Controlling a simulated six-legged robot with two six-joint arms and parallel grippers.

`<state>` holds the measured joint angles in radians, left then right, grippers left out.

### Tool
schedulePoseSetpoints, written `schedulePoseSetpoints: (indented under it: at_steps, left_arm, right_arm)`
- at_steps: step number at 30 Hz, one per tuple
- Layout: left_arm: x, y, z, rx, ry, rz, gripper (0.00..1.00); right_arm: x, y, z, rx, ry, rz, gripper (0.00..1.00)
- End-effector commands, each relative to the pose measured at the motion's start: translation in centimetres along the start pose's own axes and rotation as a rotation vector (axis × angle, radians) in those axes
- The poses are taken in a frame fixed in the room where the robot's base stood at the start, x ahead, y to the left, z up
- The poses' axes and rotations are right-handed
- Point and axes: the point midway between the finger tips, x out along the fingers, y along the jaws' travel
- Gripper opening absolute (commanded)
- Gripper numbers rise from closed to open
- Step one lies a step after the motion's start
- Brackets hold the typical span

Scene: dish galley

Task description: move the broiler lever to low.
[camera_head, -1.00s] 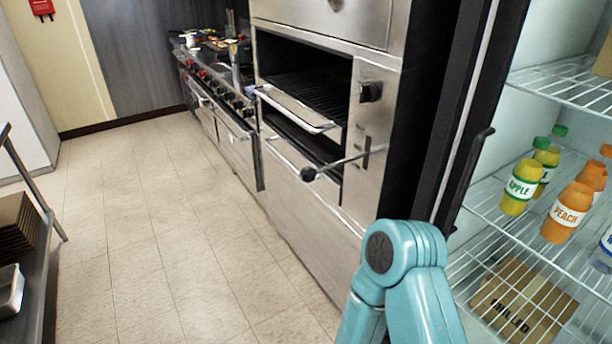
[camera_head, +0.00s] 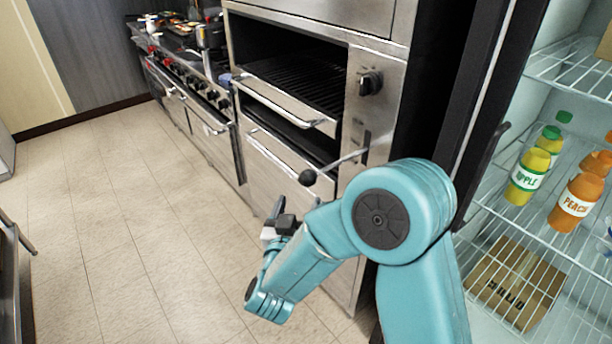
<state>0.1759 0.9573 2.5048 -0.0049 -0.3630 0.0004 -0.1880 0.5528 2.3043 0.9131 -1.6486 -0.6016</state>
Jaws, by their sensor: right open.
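The broiler (camera_head: 384,104) is a steel unit with an open front and a dark rack inside. Its lever (camera_head: 338,164) is a thin rod with a black ball knob (camera_head: 308,177), sticking out to the left from a slot in the right-hand panel. My right gripper (camera_head: 281,222) is open and empty, below and left of the knob and apart from it. My teal right arm bends in from the lower right and hides part of the broiler's lower front. My left gripper is not in view.
A black dial (camera_head: 370,83) sits above the lever slot. An open fridge with wire shelves (camera_head: 590,85), juice bottles (camera_head: 527,176) and a cardboard box (camera_head: 515,284) stands close on the right. A range (camera_head: 190,95) runs along the back left. The tiled floor (camera_head: 130,220) at left is clear.

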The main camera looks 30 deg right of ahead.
Motion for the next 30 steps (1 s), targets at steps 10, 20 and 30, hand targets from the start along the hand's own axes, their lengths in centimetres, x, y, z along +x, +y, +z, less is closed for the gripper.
schedulePoseSetpoints:
  at_steps: [10,20,30]
  left_arm:
    - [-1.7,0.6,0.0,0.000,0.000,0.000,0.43]
    - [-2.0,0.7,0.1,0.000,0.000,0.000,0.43]
    - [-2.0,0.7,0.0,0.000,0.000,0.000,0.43]
  right_arm:
    - [7.3,0.3,-0.1,-0.001,-0.001,0.000,0.69]
    - [9.6,0.0,0.1,-0.001,0.000,-0.004,0.69]
    - [9.7,-0.2,0.1,-0.001,0.000,-0.006,0.17]
